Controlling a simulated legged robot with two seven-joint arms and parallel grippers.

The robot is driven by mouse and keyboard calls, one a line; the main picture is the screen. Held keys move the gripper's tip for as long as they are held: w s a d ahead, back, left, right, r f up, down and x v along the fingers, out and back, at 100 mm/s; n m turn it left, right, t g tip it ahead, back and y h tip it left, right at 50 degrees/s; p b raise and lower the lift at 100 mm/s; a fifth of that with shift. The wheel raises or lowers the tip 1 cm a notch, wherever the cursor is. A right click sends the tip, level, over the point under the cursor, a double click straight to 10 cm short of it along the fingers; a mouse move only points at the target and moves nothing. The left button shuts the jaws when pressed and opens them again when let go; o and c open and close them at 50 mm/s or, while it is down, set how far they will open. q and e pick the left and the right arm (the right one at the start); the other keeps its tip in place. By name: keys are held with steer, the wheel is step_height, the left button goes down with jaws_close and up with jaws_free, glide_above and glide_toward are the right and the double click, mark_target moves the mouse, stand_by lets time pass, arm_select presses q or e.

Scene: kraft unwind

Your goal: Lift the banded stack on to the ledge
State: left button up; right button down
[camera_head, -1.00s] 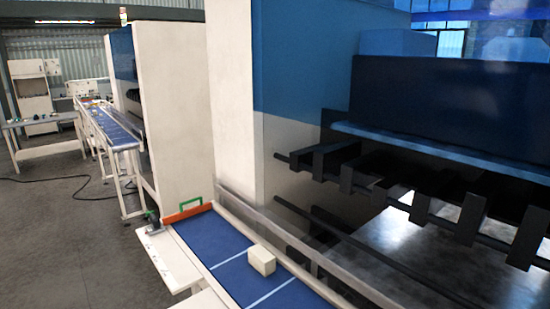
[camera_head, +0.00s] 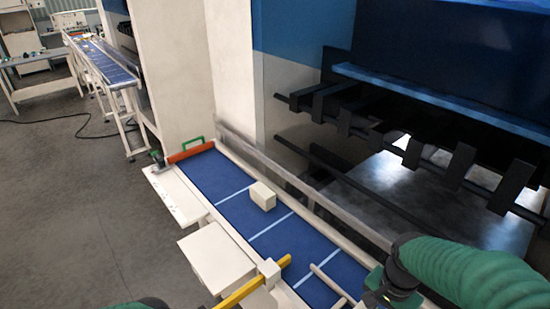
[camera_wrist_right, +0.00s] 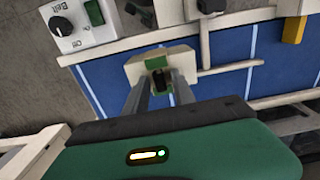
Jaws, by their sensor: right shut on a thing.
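A small cream block (camera_head: 263,196) sits on the blue belt (camera_head: 205,170) in the head view; I see no band on it. In the right wrist view, my right gripper (camera_wrist_right: 160,80) has its two fingers closed around a cream piece (camera_wrist_right: 138,72) with a green part in its middle, over the blue belt. I cannot tell whether this piece is the banded stack. In the head view, my right arm comes in at the lower right and its fingertips are not clear. My left gripper is out of view; only a green bit of my arm shows at the bottom edge.
A yellow bar (camera_head: 255,285) with a white block (camera_head: 269,268) stands at the belt's near side. Cream rods (camera_wrist_right: 230,68) lie over the belt. A control box (camera_wrist_right: 75,22) with a knob is at upper left. An orange bar (camera_head: 190,150) closes the belt's far end.

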step_height(320, 180, up, 16)
steer(key=p, duration=1.4)
steer(key=shift+f, duration=0.1)
stand_by(0.3)
steer(key=s+a+p, duration=0.1)
steer(key=s+a, duration=0.7)
steer(key=a, duration=0.1)
stand_by(0.4)
steer(key=shift+a, duration=0.2)
steer(key=shift+s+a, duration=0.7)
steer(key=shift+a, duration=0.1)
